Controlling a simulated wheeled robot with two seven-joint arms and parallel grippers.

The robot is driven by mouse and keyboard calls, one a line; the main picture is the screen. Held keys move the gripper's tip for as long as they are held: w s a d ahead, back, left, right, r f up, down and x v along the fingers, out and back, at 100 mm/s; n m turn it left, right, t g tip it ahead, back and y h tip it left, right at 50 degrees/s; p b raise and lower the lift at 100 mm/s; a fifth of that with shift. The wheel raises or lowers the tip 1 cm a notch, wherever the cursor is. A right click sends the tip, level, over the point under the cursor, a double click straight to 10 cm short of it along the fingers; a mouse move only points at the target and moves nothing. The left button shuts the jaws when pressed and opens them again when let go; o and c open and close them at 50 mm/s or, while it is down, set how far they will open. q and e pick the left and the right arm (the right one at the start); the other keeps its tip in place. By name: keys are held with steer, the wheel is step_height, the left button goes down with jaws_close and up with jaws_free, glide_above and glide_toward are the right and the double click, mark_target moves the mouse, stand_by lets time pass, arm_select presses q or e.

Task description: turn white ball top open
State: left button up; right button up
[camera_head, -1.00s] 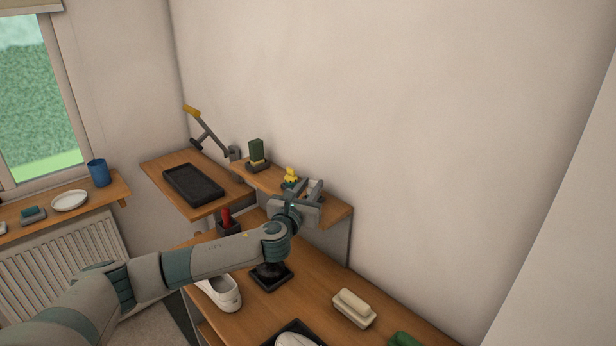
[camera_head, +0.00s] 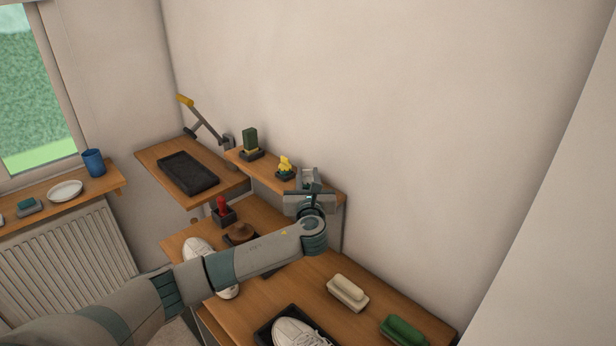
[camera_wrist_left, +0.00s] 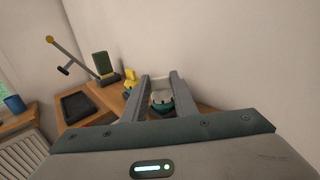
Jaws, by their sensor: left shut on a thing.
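The white ball top (camera_wrist_left: 161,97) shows in the left wrist view between my two fingers, a pale rounded piece above a dark teal part (camera_wrist_left: 160,108). My left gripper (camera_wrist_left: 160,82) is shut on it, one grey finger on each side. In the head view my left gripper (camera_head: 308,178) is over the right end of the small wall shelf (camera_head: 262,178). There the gripper hides most of the white ball top. My right gripper is in neither view.
A yellow figure (camera_head: 285,166) and a green block on a dark stand (camera_head: 250,142) share the shelf, left of my gripper. A black tray (camera_head: 188,172) lies on the left board. White shoes (camera_head: 297,333) and brushes (camera_head: 347,293) are on the bench below.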

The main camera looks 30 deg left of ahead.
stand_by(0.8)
arm_select(q)
steer(key=o, duration=1.1)
steer(key=shift+s, duration=0.1)
steer(key=shift+s+d+f+b, duration=0.1)
steer(key=shift+s+d+b, duration=0.2)
steer(key=shift+s, duration=0.1)
steer(key=shift+b+v, duration=2.65)
steer(key=shift+v, duration=5.45)
